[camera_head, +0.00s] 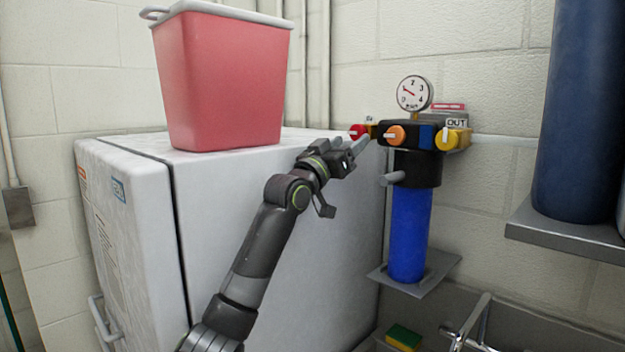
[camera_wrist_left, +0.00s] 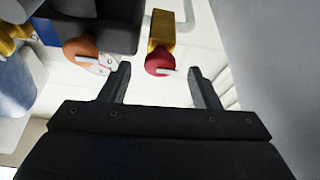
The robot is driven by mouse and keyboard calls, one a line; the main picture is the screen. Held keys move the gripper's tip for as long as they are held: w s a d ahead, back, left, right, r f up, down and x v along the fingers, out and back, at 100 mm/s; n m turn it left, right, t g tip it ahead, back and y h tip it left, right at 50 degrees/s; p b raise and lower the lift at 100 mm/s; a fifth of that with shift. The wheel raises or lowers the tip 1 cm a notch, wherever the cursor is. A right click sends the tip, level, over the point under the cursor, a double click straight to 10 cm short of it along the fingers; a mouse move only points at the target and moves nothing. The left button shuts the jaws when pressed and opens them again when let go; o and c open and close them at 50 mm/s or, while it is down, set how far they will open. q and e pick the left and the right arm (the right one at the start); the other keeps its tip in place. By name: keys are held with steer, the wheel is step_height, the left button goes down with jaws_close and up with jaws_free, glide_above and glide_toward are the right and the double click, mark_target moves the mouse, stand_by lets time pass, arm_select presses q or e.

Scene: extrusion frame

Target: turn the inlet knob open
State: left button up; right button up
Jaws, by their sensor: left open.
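The filter unit has a blue canister (camera_head: 408,235) under a black head, with a gauge (camera_head: 414,93) on top. A red knob (camera_head: 357,131) sits at the head's left, an orange knob (camera_head: 396,135) on its front, and a yellow knob (camera_head: 452,138) at its right below an "OUT" label. No inlet label is readable. My left gripper (camera_head: 354,147) is open and empty, just short of the red knob. In the left wrist view the red knob (camera_wrist_left: 160,63) with its light pointer lies ahead, between the lines of the open fingers (camera_wrist_left: 160,88), apart from them. The right gripper is not in view.
A white cabinet (camera_head: 280,215) stands behind my left arm, with a red bin (camera_head: 225,85) on top. A dark blue cylinder (camera_head: 578,110) stands on a grey shelf at right. A sink with a faucet (camera_head: 470,325) and sponge (camera_head: 403,337) lies below.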

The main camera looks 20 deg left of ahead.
arm_select(q)
steer(key=b+v, duration=0.5)
steer(key=v, duration=0.9)
steer(key=shift+f, duration=0.15)
